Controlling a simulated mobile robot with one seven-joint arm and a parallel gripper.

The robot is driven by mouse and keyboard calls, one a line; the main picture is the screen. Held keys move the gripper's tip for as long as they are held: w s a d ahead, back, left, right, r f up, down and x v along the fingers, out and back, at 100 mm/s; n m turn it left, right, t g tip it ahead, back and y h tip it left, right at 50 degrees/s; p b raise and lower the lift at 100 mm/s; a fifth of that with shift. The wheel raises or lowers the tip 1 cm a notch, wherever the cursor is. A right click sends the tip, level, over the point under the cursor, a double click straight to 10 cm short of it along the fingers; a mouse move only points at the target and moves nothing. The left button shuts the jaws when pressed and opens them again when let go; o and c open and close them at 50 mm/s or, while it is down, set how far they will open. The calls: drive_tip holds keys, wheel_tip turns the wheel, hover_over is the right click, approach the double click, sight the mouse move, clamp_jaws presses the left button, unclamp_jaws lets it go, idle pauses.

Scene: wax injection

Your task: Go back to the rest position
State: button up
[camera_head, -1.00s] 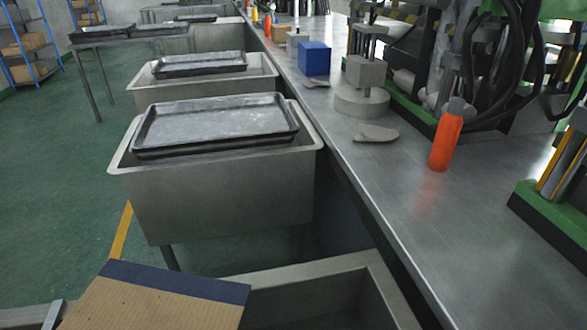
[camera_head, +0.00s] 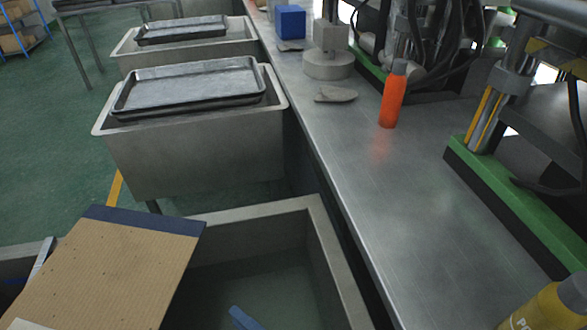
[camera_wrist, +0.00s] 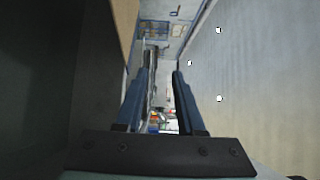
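My gripper (camera_wrist: 163,73) shows in the wrist view with its two blue fingers apart and nothing between them. It points toward a far part of the room, with shelving and a pale wall beyond the fingertips. In the head view a small blue piece (camera_head: 243,318) shows at the bottom edge, over the nearest metal basin; I cannot tell whether it is a finger of mine. The task names no other object.
A long metal bench (camera_head: 390,190) runs along the right, with an orange bottle (camera_head: 393,95), a yellow bottle (camera_head: 550,308) and green-based machines. A basin (camera_head: 265,208) and a brown board with a blue edge (camera_head: 100,275) are close. Green floor (camera_head: 60,145) is open at left.

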drive_tip(key=w+a+r+t+h+b, duration=0.45)
drive_tip(key=a+r+t, duration=0.25)
drive_tip(key=a, duration=0.3)
drive_tip(key=w+r+n+t+h, duration=0.15)
drive_tip(key=w+r, duration=0.25)
drive_tip(key=r, duration=0.4)
drive_tip(key=w+d+r+n+t+h+b, duration=0.1)
drive_tip(key=d+r+t+h, duration=0.1)
drive_tip(key=d+r, duration=0.35)
drive_tip(key=d+r+n+t+h+b, duration=0.1)
drive_tip(key=d+r+t+b, duration=0.1)
drive_tip(key=r, duration=0.7)
drive_tip(key=s+d+r+n+t+h+b, duration=0.1)
drive_tip(key=s+d+r+h, duration=0.15)
drive_tip(key=r, duration=0.25)
drive_tip(key=s+d+r+n+t+h+b, duration=0.1)
drive_tip(key=s+d+r+n+t, duration=0.1)
drive_tip(key=d+r, duration=0.25)
drive_tip(key=s+d+r+n+t+h, duration=0.1)
drive_tip(key=s+d+r+h, duration=0.15)
drive_tip(key=r, duration=0.35)
wheel_tip(320, 180, up, 16)
drive_tip(key=p, duration=1.7)
drive_tip(key=shift+w+a+r+y, duration=0.15)
drive_tip(key=shift+r+y, duration=0.05)
drive_tip(key=shift+y, duration=0.2)
